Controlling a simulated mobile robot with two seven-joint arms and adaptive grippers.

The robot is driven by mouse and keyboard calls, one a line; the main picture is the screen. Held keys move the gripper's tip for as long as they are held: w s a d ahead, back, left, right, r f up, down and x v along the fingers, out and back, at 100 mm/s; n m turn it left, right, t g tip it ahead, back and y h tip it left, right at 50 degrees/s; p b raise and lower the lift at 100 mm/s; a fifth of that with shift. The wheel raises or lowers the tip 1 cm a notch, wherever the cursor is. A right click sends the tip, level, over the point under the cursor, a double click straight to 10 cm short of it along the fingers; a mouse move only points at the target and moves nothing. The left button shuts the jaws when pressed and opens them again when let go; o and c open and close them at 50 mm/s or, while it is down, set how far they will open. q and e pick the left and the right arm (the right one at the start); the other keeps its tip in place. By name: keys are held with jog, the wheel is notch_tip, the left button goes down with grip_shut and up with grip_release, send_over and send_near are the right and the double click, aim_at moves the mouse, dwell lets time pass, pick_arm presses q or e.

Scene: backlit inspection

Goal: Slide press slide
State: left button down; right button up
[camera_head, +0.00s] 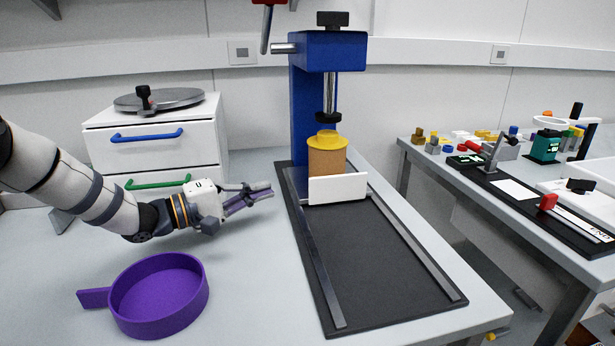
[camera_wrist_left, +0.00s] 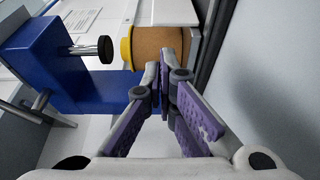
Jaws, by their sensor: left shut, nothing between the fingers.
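The blue press (camera_head: 333,52) stands at the back of a black base (camera_head: 372,250) with two metal rails. Its black ram foot (camera_head: 328,117) hangs just above a tan cylinder with a yellow top (camera_head: 327,160); I cannot tell whether they touch. A white upright plate (camera_head: 338,188) stands across the rails in front of the cylinder and hides its lower part. My left gripper (camera_head: 267,189) is shut and empty, left of the base and apart from the plate. In the left wrist view its fingers (camera_wrist_left: 166,72) point toward the tan cylinder (camera_wrist_left: 158,48). My right gripper is not in view.
A purple pan (camera_head: 160,295) lies at the front left of the table. A white drawer unit (camera_head: 205,135) with a round plate on top stands at the back left. A second table at right holds several small items. The rails before the white plate are clear.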

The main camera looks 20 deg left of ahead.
aim_at(298, 196)
pick_arm(q)
jog(key=b+x, duration=0.1)
jog(key=x, duration=0.7)
jog(key=shift+w+d+f, duration=0.1)
jog(key=shift+w+f, duration=0.05)
jog(key=shift+w+d, duration=0.25)
jog(key=shift+w, duration=0.05)
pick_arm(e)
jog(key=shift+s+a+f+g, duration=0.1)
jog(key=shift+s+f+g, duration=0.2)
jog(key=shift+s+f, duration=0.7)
pick_arm(q)
jog(key=shift+s, duration=0.1)
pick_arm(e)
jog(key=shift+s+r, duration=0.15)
